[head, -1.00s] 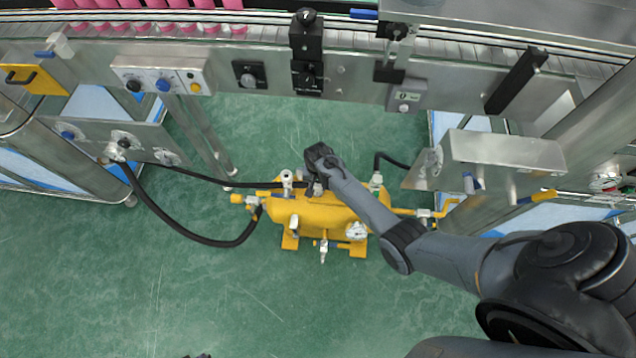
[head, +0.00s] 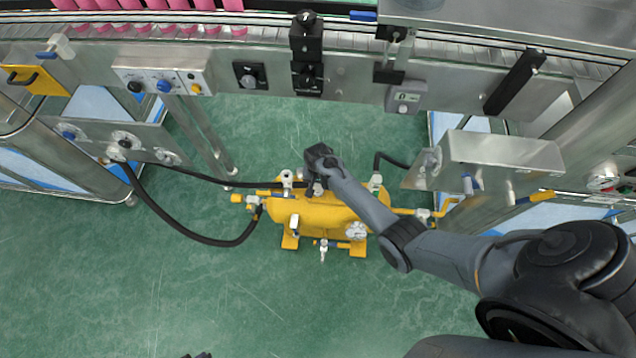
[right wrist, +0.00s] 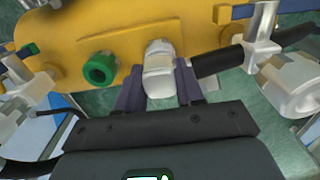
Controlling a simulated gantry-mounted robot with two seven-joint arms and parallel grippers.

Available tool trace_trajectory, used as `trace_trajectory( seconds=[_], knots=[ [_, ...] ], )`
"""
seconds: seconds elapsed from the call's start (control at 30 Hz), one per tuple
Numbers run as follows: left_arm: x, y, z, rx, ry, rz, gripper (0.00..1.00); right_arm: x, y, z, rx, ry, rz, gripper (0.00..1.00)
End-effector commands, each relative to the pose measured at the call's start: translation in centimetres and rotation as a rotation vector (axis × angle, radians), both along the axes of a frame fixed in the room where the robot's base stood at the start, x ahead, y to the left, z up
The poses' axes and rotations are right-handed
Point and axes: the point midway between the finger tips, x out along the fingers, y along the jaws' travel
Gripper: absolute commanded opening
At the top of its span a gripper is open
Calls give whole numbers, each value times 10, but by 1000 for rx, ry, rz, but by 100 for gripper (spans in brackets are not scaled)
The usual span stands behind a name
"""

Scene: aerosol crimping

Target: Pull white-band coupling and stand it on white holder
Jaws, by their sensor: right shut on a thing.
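In the right wrist view my right gripper (right wrist: 160,92) is shut on a whitish coupling (right wrist: 158,72), which sits between its two fingers close against the yellow tank (right wrist: 80,25). I cannot tell whether the coupling is still joined to the tank. In the head view my right gripper (head: 318,185) is over the top of the tank (head: 330,215), and the coupling is hidden there. I cannot pick out the white holder for certain; a pale upright fitting (head: 287,180) stands at the tank's left. A small dark tip (head: 197,355) at the bottom edge may be my left gripper.
A green-ringed port (right wrist: 100,68) is left of the coupling, and a black hose (right wrist: 220,60) is right of it. A black hose (head: 195,236) curves from the left panel to the tank. Steel machine frames stand on both sides. The green floor (head: 130,290) in front is clear.

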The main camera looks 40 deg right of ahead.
Motion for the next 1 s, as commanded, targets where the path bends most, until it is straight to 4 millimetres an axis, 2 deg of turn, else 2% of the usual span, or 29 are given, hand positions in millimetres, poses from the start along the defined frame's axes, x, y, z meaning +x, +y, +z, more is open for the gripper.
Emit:
trace_trajectory(
  seconds=[0.77, 0.8, 0.97, 1.0],
  knots=[
    [0, 3, 5, 13, 0, -8, 0, 1, 0, -1, 1, -1, 0, 0],
    [0, 3, 5, 13, 0, -8, 0, 1, 0, -1, 1, -1, 0, 40],
    [0, 3, 5, 12, 0, -9, 0, 1, 0, -1, 1, -1, 0, 64],
    [0, 3, 5, 12, 0, -8, 0, 1, 0, -1, 1, -1, 0, 67]
  ],
)
